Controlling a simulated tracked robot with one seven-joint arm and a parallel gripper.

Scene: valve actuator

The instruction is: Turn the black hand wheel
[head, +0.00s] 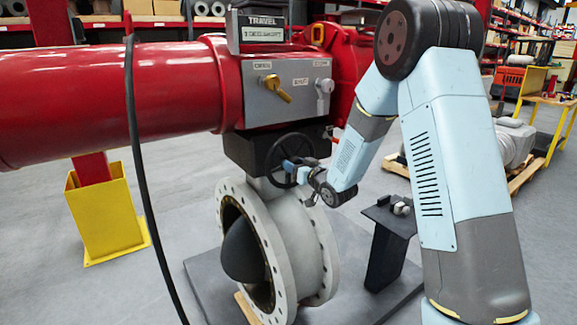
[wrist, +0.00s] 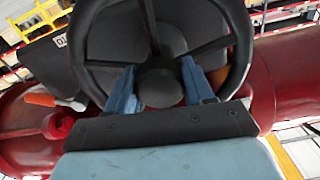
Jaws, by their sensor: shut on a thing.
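The black hand wheel (head: 274,150) is mounted on the black box below the red actuator in the head view. In the wrist view the wheel's rim (wrist: 243,45) and spokes fill the upper middle, around a round hub (wrist: 159,88). My gripper (head: 290,166) is at the wheel in the head view, at its lower right part. In the wrist view my gripper's two blue fingers (wrist: 160,88) stand on either side of the hub, inside the rim. The gripper is shut on the wheel's hub. The finger tips' exact contact is partly hidden.
The red actuator (head: 180,85) carries a grey panel (head: 290,88) with a yellow lever (head: 276,88). A grey flanged valve (head: 300,240) stands below it. A black pedestal (head: 390,250) is to the right. A black cable (head: 140,170) hangs at the left.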

